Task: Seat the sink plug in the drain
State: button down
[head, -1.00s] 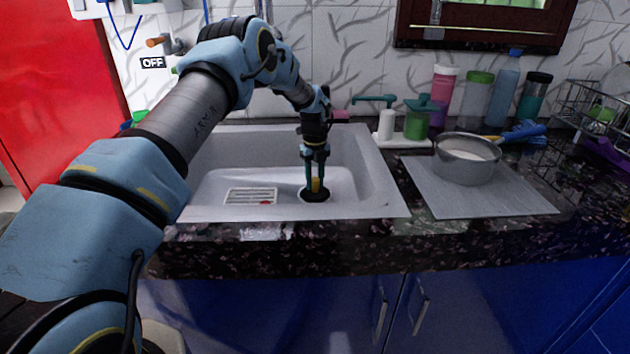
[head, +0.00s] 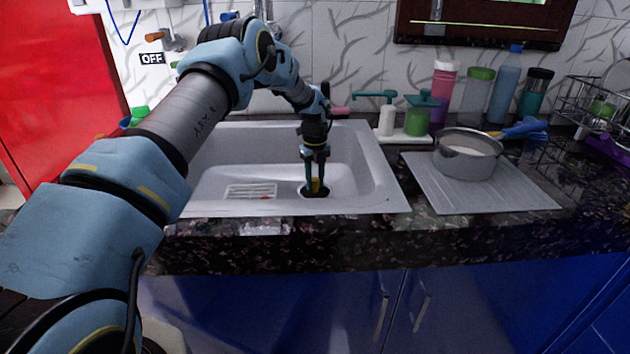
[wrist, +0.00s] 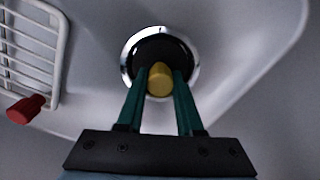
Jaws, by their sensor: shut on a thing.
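The sink plug is a black disc (wrist: 135,58) with a yellow knob (wrist: 159,80). In the wrist view the disc lies inside the outline of the drain's bright chrome ring (wrist: 192,80); whether it is fully down cannot be told. My gripper (head: 315,190) reaches down into the white sink (head: 360,185), over the drain near its front wall. Its two green fingers are shut on the yellow knob, one on each side. In the head view the fingers partly hide the knob, and little of the black disc shows.
A white slatted rack (wrist: 40,50) lies left of the drain, with a small red thing (wrist: 25,108) at its edge. A grey drainboard (head: 490,200) with a metal pot (head: 468,165) is right of the sink. A soap bottle (head: 418,118) stands behind. The sink's left part is clear.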

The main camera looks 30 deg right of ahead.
aim_at(315, 179)
jog(key=shift+f, duration=0.1)
jog(key=shift+c, duration=2.4)
grip_release()
jog(key=shift+f, duration=0.1)
notch_tip(315, 179, up, 11)
jog(key=b, duration=0.2)
